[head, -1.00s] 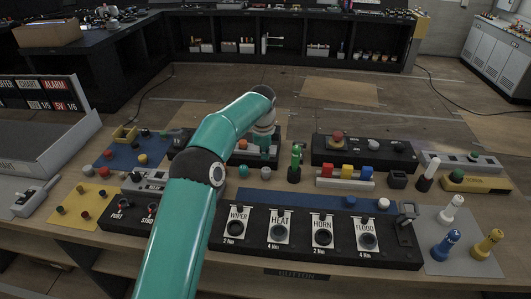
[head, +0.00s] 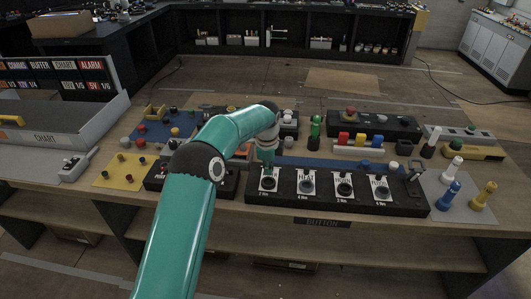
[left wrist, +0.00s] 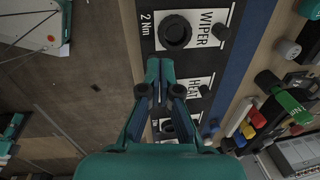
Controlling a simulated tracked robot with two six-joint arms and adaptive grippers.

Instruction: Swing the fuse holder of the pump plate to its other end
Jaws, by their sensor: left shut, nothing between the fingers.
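My left gripper (head: 267,168) is shut and empty. In the head view it hangs over the WIPER end of a long black panel (head: 235,199). In the left wrist view its closed fingertips (left wrist: 160,68) are over the panel's edge zone between the WIPER socket (left wrist: 174,32) and the HEAT label (left wrist: 192,86). Whether they touch it I cannot tell. No label reading pump is legible, so I cannot tell which fitting is the pump plate or its fuse holder. My arm hides part of the bench. My right gripper is not in view.
Left of my arm are a yellow plate (head: 112,179) with small knobs and a CHART tray (head: 70,151). Blue and yellow pegs (head: 449,194) stand at the right.

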